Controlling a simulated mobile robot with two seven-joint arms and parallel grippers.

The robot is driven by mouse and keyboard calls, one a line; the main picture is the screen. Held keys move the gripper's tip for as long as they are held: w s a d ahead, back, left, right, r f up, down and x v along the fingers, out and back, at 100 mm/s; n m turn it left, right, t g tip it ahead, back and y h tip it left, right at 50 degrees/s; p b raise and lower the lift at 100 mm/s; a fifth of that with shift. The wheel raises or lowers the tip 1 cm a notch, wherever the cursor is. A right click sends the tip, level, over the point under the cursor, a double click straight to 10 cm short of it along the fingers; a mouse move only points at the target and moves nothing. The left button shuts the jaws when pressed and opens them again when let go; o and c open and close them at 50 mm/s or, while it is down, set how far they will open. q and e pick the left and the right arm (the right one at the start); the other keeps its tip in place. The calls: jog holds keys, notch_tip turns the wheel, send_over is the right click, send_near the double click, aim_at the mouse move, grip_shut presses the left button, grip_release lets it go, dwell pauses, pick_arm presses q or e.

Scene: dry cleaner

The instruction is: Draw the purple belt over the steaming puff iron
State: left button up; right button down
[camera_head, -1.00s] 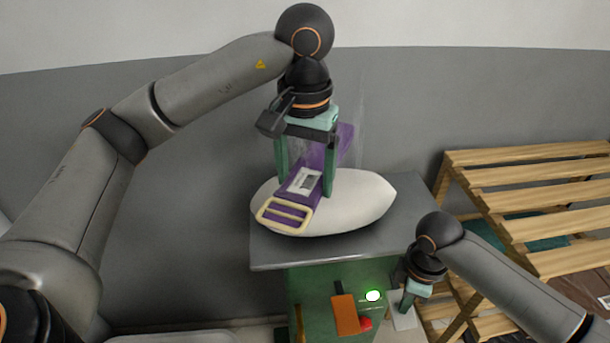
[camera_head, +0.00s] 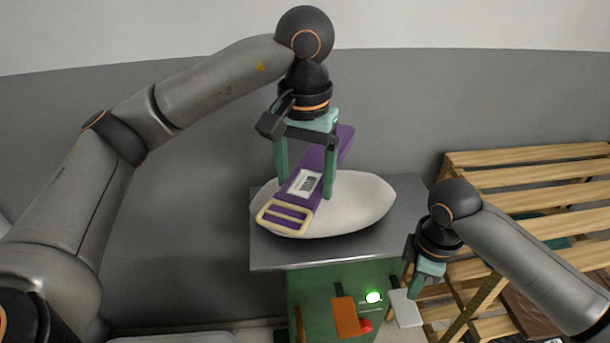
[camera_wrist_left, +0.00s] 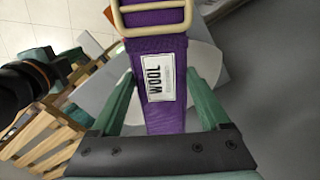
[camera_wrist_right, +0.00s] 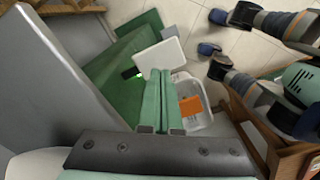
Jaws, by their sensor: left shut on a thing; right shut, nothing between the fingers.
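The purple belt (camera_head: 325,155), with a cream buckle and a white label reading WOOL, lies over the white puff iron (camera_head: 360,205). The buckle end points to the front left and the other end rises to the back right. My left gripper (camera_head: 306,190) straddles the belt from above and is shut on it; the belt (camera_wrist_left: 160,105) runs between its fingers in the left wrist view. My right gripper (camera_head: 414,296) is shut and empty, beside a white paddle (camera_head: 405,309). In the right wrist view the white paddle (camera_wrist_right: 160,56) is beyond its fingertips. I see no steam now.
The puff iron sits on a grey tabletop (camera_head: 300,258) above a green cabinet with a lit green lamp (camera_head: 373,297), an orange paddle (camera_head: 345,317) and a red knob (camera_head: 365,326). A wooden slatted rack (camera_head: 530,150) stands at the right.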

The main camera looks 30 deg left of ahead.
jog(key=shift+r, duration=0.1)
notch_tip(320, 180, up, 12)
dwell(0.7)
dwell(0.5)
